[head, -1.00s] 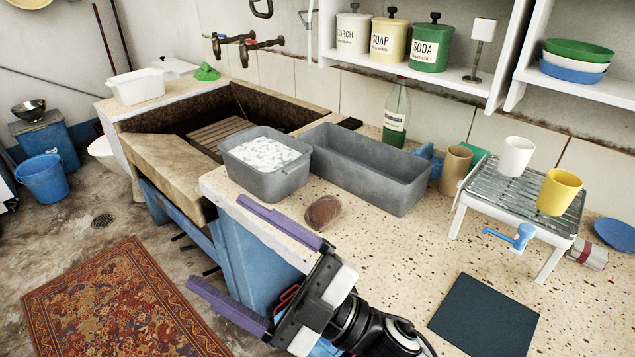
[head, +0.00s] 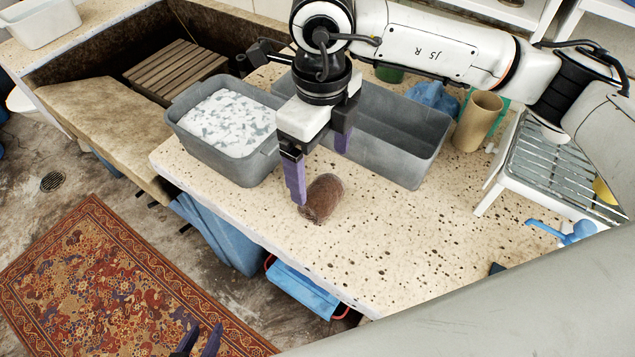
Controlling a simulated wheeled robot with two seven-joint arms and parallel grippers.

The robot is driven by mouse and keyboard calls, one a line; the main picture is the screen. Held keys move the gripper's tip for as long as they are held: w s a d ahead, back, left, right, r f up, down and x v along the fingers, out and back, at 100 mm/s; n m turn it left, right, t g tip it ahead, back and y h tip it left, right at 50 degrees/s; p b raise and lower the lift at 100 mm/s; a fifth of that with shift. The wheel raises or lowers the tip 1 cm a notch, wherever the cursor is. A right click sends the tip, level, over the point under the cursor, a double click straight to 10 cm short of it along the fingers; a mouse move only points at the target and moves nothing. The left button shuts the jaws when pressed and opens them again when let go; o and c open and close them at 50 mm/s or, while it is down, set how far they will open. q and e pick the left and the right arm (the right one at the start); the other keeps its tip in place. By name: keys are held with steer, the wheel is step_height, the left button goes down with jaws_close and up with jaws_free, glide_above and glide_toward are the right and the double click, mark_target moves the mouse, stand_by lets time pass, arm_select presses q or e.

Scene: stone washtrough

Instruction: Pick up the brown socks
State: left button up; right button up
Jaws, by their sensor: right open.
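The brown socks (head: 324,200), a rolled dark brown bundle, lie on the speckled stone counter in front of the grey tubs. My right gripper (head: 321,176) is open and points down just above and behind the bundle. One purple finger is at the bundle's left end, and the other is further back and right. I cannot tell whether either finger touches the socks. My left gripper (head: 199,342) shows only its fingertips at the bottom edge, apart and empty, over the rug and far from the socks.
A grey tub of suds (head: 178,122) stands left of my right gripper. A long empty grey tub (head: 402,170) is behind it. A brown cylinder (head: 477,122) and a drying rack (head: 548,165) stand to the right. The counter right of the socks is clear.

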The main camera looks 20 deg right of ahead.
mark_target(321, 188)
step_height(321, 188, down, 3)
steer(key=shift+s+r, duration=0.1)
step_height(321, 188, down, 5)
steer(key=shift+f+p, duration=0.1)
steer(key=shift+p, duration=0.55)
